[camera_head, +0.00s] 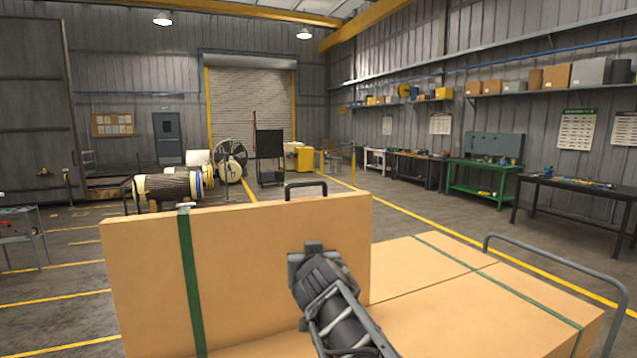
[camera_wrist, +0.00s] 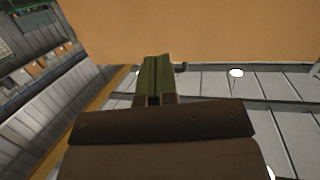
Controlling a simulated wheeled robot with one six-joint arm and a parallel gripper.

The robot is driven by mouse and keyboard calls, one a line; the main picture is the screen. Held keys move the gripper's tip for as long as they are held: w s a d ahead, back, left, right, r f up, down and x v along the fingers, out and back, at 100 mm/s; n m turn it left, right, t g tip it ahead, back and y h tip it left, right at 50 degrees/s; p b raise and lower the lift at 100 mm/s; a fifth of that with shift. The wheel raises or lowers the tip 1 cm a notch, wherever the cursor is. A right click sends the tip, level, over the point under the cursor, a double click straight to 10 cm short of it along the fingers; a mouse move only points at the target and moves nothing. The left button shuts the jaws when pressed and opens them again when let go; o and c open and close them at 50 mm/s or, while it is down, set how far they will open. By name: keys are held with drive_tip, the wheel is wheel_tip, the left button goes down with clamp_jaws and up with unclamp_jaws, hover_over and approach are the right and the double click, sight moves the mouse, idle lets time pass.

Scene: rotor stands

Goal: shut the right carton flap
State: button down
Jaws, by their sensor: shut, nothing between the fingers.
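A tan carton panel (camera_head: 250,240) with a vertical green strip stands upright at the left and middle in the head view. To its right a flat tan carton top (camera_head: 460,310) with a seam and a green strip lies level. I cannot tell for certain which panel is the right flap. My gripper (camera_head: 308,255) is in front of the upright panel, near its right part; contact cannot be made out. In the wrist view the fingers of my gripper (camera_wrist: 155,80) are together and empty, and a tan carton surface (camera_wrist: 200,30) fills the top.
A grey handle rail (camera_head: 560,258) curves along the right side of the carton, and another handle (camera_head: 305,186) shows behind the upright panel. A green workbench (camera_head: 485,175) and a dark table (camera_head: 570,190) stand farther off at the right. Open floor lies left.

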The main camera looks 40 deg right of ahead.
drive_tip(key=w+d+r+n+t+y, duration=0.15)
drive_tip(key=d+r+t, duration=0.4)
drive_tip(key=r, duration=0.65)
drive_tip(key=n+p, duration=0.1)
drive_tip(key=p, duration=0.1)
approach(310, 185)
drive_tip(key=w+r, duration=0.3)
drive_tip(key=r, duration=0.2)
drive_tip(key=w+f, duration=0.1)
drive_tip(key=w+d+f, duration=0.1)
drive_tip(key=w, duration=0.1)
drive_tip(key=shift+y, duration=0.25)
drive_tip(key=shift+w+d+f, duration=0.15)
drive_tip(key=shift+w+f, duration=0.25)
drive_tip(key=shift+w, duration=0.15)
drive_tip(key=shift+w, duration=0.1)
